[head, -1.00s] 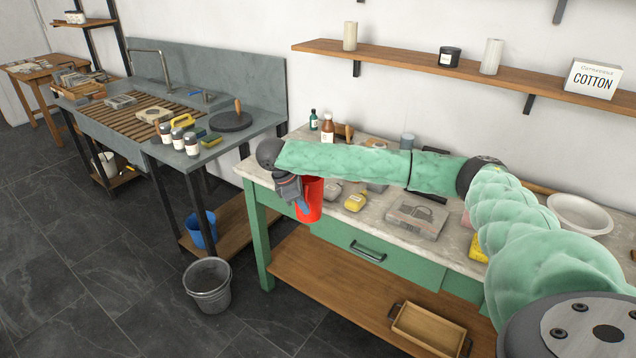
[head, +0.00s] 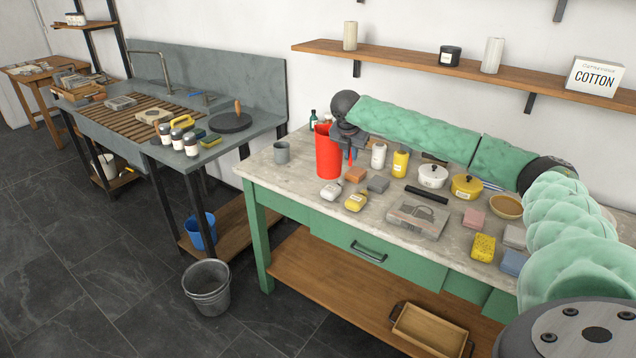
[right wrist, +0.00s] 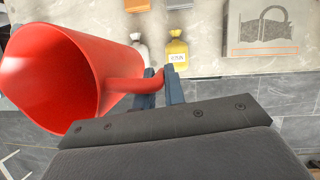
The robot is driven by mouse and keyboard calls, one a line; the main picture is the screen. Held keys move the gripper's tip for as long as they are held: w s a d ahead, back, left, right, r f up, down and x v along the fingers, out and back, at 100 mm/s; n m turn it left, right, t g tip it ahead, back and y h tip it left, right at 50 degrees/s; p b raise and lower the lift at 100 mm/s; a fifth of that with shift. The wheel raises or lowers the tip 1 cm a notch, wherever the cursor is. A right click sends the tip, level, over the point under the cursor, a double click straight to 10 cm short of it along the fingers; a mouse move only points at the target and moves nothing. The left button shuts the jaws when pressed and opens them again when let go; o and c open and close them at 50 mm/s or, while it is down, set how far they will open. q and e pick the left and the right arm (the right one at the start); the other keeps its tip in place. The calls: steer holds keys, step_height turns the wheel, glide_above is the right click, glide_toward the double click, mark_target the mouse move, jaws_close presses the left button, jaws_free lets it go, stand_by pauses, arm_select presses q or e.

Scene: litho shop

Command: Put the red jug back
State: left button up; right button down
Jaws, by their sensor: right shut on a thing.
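The red jug (head: 327,152) is over the left part of the green workbench in the head view, upright there. I cannot tell whether the jug's base touches the worktop. My left gripper is not in view.
Amber and dark bottles stand behind the jug. A shelf (head: 420,65) hangs above.

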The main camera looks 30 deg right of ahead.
arm_select(q)
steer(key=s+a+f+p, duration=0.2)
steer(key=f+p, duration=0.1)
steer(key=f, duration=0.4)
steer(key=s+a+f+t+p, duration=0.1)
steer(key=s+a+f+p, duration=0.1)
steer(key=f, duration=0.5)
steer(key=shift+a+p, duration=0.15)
steer(key=shift+p, duration=0.55)
arm_select(e)
steer(key=shift+n, duration=0.4)
steer(key=shift+w+d+f, duration=0.6)
steer(key=shift+w+f, duration=1.05)
steer(key=shift+w, duration=0.3)
steer(key=shift+w+d+f, duration=0.55)
steer(key=shift+w+f, duration=1.15)
steer(key=shift+w, duration=0.25)
steer(key=shift+w+d+f, duration=0.6)
steer(key=shift+w+f, duration=1.05)
steer(key=shift+w, duration=0.3)
steer(key=c, duration=1.5)
jaws_free()
steer(key=shift+f, duration=0.15)
steer(key=shift+s, duration=0.1)
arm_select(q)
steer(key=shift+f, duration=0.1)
